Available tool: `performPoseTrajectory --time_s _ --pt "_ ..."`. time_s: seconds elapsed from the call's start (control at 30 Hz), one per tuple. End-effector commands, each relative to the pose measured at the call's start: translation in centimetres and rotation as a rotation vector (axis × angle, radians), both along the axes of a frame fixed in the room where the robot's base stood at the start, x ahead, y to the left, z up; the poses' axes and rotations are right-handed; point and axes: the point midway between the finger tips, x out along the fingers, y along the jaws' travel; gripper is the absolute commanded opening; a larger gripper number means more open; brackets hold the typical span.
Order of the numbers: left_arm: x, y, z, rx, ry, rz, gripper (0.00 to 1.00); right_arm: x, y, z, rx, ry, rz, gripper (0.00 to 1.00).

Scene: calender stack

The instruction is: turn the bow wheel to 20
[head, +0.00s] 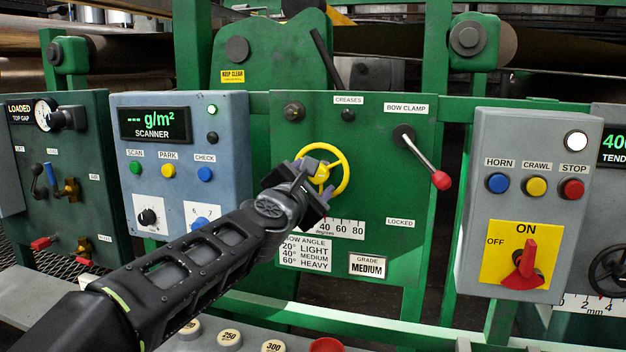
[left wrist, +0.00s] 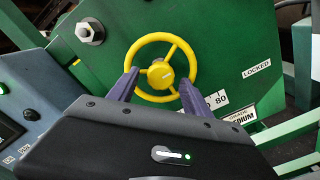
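The yellow bow wheel (head: 335,170) is on the green panel, a ring with spokes and a round hub; it also shows in the left wrist view (left wrist: 190,57). My left gripper (head: 316,178) is at the wheel. In the left wrist view its two purple fingers (left wrist: 156,85) are spread, one on each side of the hub, over the lower part of the ring. I cannot tell whether they touch it. The degree scale (head: 342,228) below the wheel shows 40, 60 and 80; its left part is hidden behind my gripper. My right gripper is not in view.
The bow clamp lever (head: 422,160) with a red knob sticks out right of the wheel. A bow angle label (head: 306,252) and a MEDIUM grade plate (head: 368,265) are below. The blue scanner box (head: 185,125) stands left, a grey button box (head: 520,150) right.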

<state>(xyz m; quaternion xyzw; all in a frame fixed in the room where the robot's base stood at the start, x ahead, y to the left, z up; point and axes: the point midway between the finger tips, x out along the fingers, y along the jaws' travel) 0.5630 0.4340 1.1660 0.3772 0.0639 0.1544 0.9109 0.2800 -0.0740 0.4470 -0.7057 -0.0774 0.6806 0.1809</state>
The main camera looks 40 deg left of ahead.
Motion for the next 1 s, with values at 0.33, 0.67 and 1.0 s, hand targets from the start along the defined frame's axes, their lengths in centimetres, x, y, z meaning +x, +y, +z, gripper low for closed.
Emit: performPoseTrajectory --time_s 0.33,0.67,1.0 --pt "-0.03 -0.01 0.00 0.000 0.000 0.000 0.29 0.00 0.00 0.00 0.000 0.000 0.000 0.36" --pt "-0.02 -0.02 -0.01 0.000 0.001 -0.001 0.02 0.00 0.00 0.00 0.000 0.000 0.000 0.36" --pt "-0.02 -0.03 -0.01 0.015 0.006 -0.001 0.00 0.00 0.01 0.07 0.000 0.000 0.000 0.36"
